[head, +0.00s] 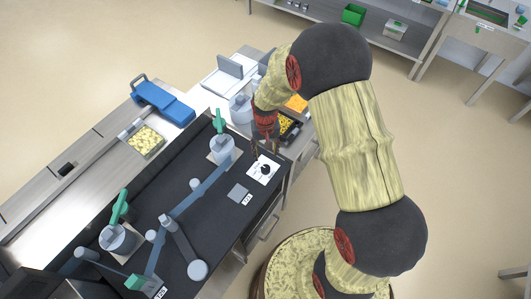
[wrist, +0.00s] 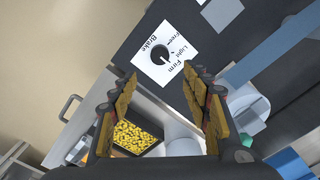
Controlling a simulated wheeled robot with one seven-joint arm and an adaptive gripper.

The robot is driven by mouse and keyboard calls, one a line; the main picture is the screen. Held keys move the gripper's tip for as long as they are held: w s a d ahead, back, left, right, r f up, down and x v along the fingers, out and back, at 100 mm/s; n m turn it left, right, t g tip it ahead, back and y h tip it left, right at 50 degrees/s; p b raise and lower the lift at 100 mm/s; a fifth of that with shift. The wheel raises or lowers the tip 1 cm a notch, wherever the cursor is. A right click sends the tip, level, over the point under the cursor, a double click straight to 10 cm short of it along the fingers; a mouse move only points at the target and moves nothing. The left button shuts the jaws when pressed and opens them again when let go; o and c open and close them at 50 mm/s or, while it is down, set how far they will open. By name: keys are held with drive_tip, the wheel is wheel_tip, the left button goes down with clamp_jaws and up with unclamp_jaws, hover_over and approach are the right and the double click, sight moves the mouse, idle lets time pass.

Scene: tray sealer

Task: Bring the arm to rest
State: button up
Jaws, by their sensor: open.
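My gripper (wrist: 160,95) is open and empty, with its two fingers spread apart in the wrist view. Between and beyond the fingertips lies a white dial plate (wrist: 166,53) with a black knob, marked Brake, Firm, Light and Freeze or a similar word. In the head view the gripper (head: 267,146) hangs near the right end of the black work surface, close to the same dial plate (head: 264,169). My arm reaches in from the right with its elbow raised. I cannot tell the exact gap between fingertips and knob.
The black machine top (head: 190,235) carries green-handled clamps (head: 220,148) and grey posts. A black tray of yellow pieces (wrist: 137,137) lies close by. A blue device (head: 163,102) and a tray of pale pieces (head: 144,141) are at the left. Open floor lies beyond the bench.

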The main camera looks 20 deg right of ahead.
idle(0.4)
drive_tip(key=s+g, duration=0.1)
drive_tip(key=s, duration=0.4)
drive_tip(key=s+r+t, duration=0.2)
drive_tip(key=s+r, duration=0.3)
drive_tip(key=r, duration=0.6)
drive_tip(key=s+r+n+t+b, duration=0.1)
drive_tip(key=s+r+t, duration=0.1)
drive_tip(key=s+r, duration=0.4)
drive_tip(key=s+r+n+t+b, duration=0.1)
drive_tip(key=s+r, duration=0.5)
drive_tip(key=r, duration=1)
drive_tip(key=shift+r+t, duration=0.15)
drive_tip(key=shift+t, duration=0.65)
